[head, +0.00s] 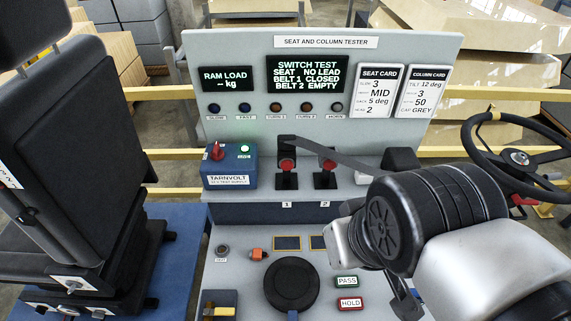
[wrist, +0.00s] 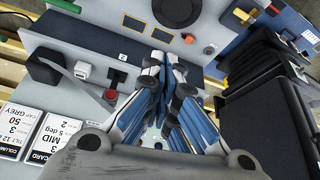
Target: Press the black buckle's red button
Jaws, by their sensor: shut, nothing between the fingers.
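Two black buckles with red buttons stand side by side on the tester's ledge. Buckle 1 (head: 287,181) has its red button (head: 287,164) on top, and a dark belt strap (head: 340,156) runs from above it to the right. Buckle 2 (head: 325,181) has its red button (head: 328,165) clear of the strap. In the wrist view one red button (wrist: 110,95) shows left of my gripper (wrist: 164,62), near the label 2. My gripper is shut and empty, apart from the buckles. Its fingers hide the other buckle there.
A blue supply box (head: 229,167) with a red knob stands left of the buckles. A black puck (head: 291,284), PASS button (head: 346,282) and HOLD button (head: 349,303) lie on the front panel. A black seat (head: 75,150) is at left, a steering wheel (head: 516,157) at right.

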